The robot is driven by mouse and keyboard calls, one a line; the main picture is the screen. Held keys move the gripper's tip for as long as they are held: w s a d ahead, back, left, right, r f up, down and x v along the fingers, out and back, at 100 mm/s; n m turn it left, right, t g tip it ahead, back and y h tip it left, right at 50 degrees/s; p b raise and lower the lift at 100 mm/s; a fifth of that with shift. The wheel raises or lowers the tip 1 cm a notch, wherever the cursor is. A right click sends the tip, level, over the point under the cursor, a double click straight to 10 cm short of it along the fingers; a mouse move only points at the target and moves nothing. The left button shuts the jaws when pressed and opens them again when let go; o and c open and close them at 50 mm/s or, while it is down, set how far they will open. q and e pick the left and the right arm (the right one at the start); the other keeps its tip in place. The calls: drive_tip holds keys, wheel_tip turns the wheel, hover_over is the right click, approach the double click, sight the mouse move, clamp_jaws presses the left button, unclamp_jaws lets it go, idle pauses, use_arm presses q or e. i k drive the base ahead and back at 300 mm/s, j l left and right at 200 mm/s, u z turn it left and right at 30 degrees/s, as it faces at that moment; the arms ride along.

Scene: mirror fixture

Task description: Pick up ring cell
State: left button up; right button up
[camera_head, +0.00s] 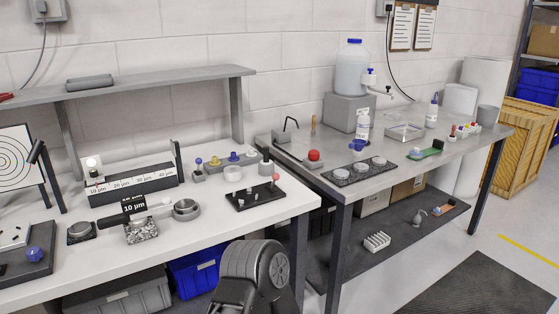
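A grey ring-shaped piece (187,210) sits on the white bench (225,222), toward its front middle, beside a speckled block (141,231). A smaller white round piece (233,173) stands farther back on the same bench. I cannot tell for certain which of these is the ring cell. A dark rounded part of my own body shows at the bottom middle, in front of the bench edge. No gripper fingertips show, so neither gripper can be placed relative to the pieces.
A long dark block labelled in µm (131,187) stands behind the grey ring. A black plate with small pegs (255,196) lies to its right. A raised shelf (150,82) spans the back. A second, grey table (430,165) stands to the right. Blue and grey bins sit below.

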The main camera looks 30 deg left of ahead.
sight(232, 174)
drive_tip(key=i+l+u, duration=0.1)
drive_tip(key=i+u, duration=0.2)
drive_tip(key=i, duration=0.2)
drive_tip(key=i+l+u, duration=0.35)
drive_tip(key=i, duration=0.15)
drive_tip(key=i+l+u, duration=0.3)
drive_tip(key=i, duration=0.15)
